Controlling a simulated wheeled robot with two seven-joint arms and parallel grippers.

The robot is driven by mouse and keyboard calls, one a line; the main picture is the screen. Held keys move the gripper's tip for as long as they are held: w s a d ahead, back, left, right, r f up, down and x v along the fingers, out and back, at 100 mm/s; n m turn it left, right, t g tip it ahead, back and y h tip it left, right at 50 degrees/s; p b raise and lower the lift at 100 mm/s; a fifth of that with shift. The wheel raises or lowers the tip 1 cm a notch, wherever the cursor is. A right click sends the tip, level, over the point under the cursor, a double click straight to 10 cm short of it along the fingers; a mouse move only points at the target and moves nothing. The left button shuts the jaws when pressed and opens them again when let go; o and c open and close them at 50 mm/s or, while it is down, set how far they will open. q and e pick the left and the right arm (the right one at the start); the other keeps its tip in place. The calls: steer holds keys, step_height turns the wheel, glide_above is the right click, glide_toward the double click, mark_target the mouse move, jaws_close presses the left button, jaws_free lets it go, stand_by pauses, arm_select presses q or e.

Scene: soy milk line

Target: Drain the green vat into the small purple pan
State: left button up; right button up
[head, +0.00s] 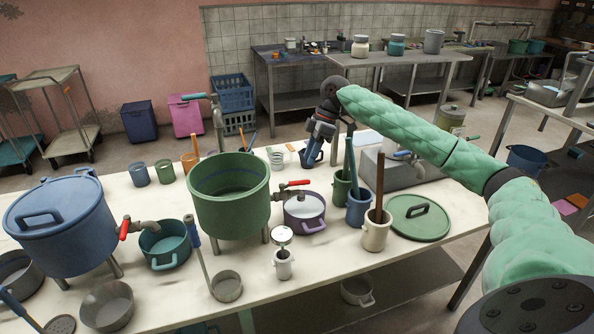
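The green vat (231,207) stands on legs in the middle of the table, with its top open. Its tap has a red lever (299,183) that points sideways to the right. The small purple pan (304,216) stands on the table to the right of the vat, close by the tap. My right gripper (322,143) is beyond the pan, near the far side of the table, by a blue jug (312,155). I cannot tell whether it touches the jug. My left gripper is out of view.
A green lid (420,218) lies to the right. Several crocks with tools stand between, including a cream one (376,235). A blue vat (62,228) and a teal pan (165,246) are at left.

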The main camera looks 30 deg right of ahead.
mark_target(295, 184)
steer(key=p+x, duration=0.1)
steer(key=x, duration=0.5)
steer(key=shift+s+a+f, duration=0.1)
steer(key=shift+a+f, duration=0.05)
steer(key=shift+f, duration=0.05)
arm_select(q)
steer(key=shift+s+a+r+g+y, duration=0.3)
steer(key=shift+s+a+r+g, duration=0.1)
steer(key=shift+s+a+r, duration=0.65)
arm_select(e)
steer(key=shift+a+f, duration=0.15)
steer(key=shift+f, duration=0.2)
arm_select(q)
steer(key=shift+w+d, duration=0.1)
arm_select(e)
jaws_close()
